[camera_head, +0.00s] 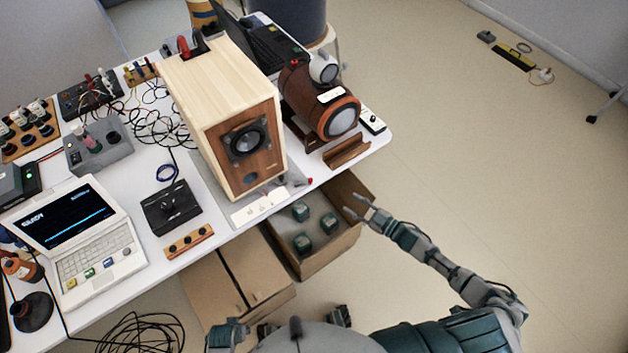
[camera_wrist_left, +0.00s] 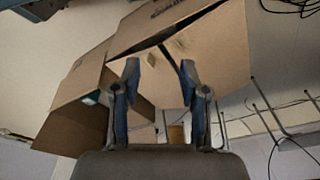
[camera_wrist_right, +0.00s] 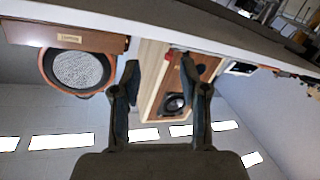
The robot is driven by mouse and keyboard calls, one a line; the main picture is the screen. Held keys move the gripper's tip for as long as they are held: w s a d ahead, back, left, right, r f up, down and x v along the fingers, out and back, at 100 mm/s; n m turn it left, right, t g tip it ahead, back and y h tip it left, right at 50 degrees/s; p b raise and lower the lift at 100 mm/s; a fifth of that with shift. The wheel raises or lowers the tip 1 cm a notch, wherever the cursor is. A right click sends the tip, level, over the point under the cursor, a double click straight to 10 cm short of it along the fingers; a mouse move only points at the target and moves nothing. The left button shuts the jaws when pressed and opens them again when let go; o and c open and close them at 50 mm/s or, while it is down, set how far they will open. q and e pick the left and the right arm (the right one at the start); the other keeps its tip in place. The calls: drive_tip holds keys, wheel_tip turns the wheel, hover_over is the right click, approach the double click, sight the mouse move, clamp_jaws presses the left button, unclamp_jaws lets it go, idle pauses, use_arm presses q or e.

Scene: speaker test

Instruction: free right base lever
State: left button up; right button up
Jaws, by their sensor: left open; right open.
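The wooden speaker (camera_head: 235,130) stands on a grey base plate (camera_head: 207,182) near the table's front edge. A small red-tipped lever (camera_head: 309,181) sticks out at the base's right side. In the right wrist view the speaker (camera_wrist_right: 168,85) shows upside down, with a red spot (camera_wrist_right: 172,54) by its base. My right gripper (camera_head: 357,205) is open and empty, right of the lever and apart from it, by the open box. My left gripper (camera_wrist_left: 157,85) is open and empty in the left wrist view, facing cardboard boxes.
An open cardboard box (camera_head: 332,250) with several dark green blocks is at the table edge, beside a closed box (camera_head: 240,275). A round brown speaker (camera_head: 310,100) and a wooden stand (camera_head: 346,151) are right of the speaker. A laptop (camera_head: 80,240) and cables lie left.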

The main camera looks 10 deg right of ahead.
wheel_tip(320, 180, up, 3)
drive_tip(key=s+m+y, duration=0.1)
drive_tip(key=m+y, duration=0.1)
approach(310, 179)
drive_tip(key=shift+g, duration=0.4)
drive_tip(key=b+x, duration=0.1)
drive_tip(key=x, duration=0.8)
drive_tip(key=shift+w+d+f+b, duration=0.2)
drive_tip(key=shift+w+b, duration=0.05)
drive_tip(key=shift+b, duration=0.1)
drive_tip(key=shift+w+a, duration=0.1)
drive_tip(key=shift+a, duration=0.15)
use_arm(q)
drive_tip(key=r, duration=0.3)
drive_tip(key=shift+w, duration=0.2)
use_arm(e)
drive_tip(key=shift+a, duration=0.2)
